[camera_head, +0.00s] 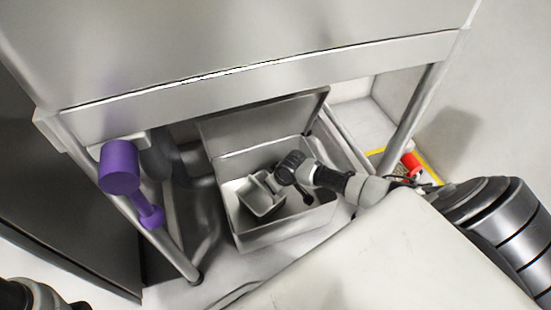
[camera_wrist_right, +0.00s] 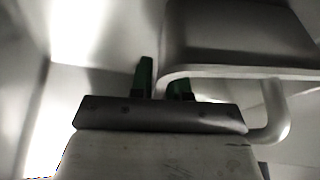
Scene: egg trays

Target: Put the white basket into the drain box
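The drain box (camera_head: 287,238) is a pale grey open metal box on the floor under the counter, with its lid raised at the back. The white basket (camera_head: 262,204) is small and looks light grey. It is inside the box, tilted, towards the left. My right gripper reaches into the box from the right, at the basket's upper right edge. In the right wrist view my right gripper's green fingers (camera_wrist_right: 164,84) stand close together, with the basket's rim (camera_wrist_right: 230,71) between them. The right finger is partly hidden by the basket. My left gripper is out of view.
A metal counter (camera_head: 270,85) overhangs the box, with legs on both sides. A purple cylindrical object (camera_head: 119,168) is at the left leg. A red object (camera_head: 411,164) lies at the right. Floor shows in front of the box.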

